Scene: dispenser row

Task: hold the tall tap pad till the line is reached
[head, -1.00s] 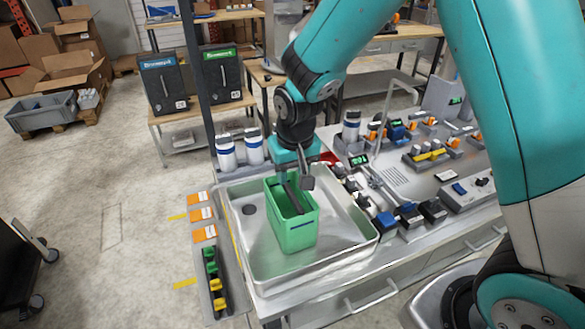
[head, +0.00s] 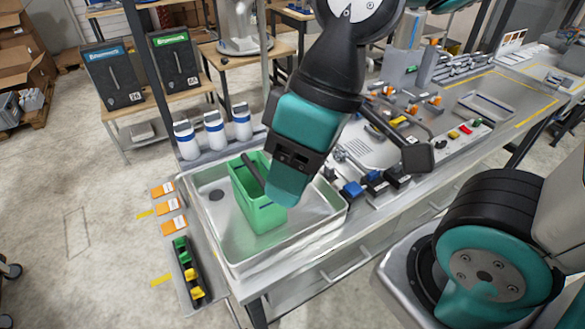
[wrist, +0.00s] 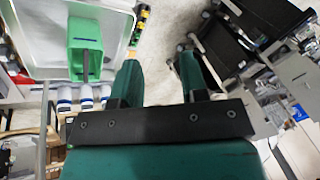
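A tall green container (head: 258,215) stands in the metal sink tray (head: 325,232). A short dark line (head: 266,205) marks its outer face, and a dark bar (head: 252,172) crosses its open top. The container also shows in the wrist view (wrist: 86,25). I cannot see the level inside. My gripper (head: 284,190) overlaps the container's right side in the head view. I cannot tell whether it touches it. In the wrist view its two teal fingers (wrist: 158,65) are apart with nothing between them. I cannot identify the tall tap or its pad; my arm hides part of the counter.
Several white bottles with blue bands (head: 214,133) stand behind the sink. Blue and black blocks (head: 352,190) line the counter at its right. A strip with green and yellow pieces (head: 188,270) runs along its left. Open floor (head: 85,180) lies further left.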

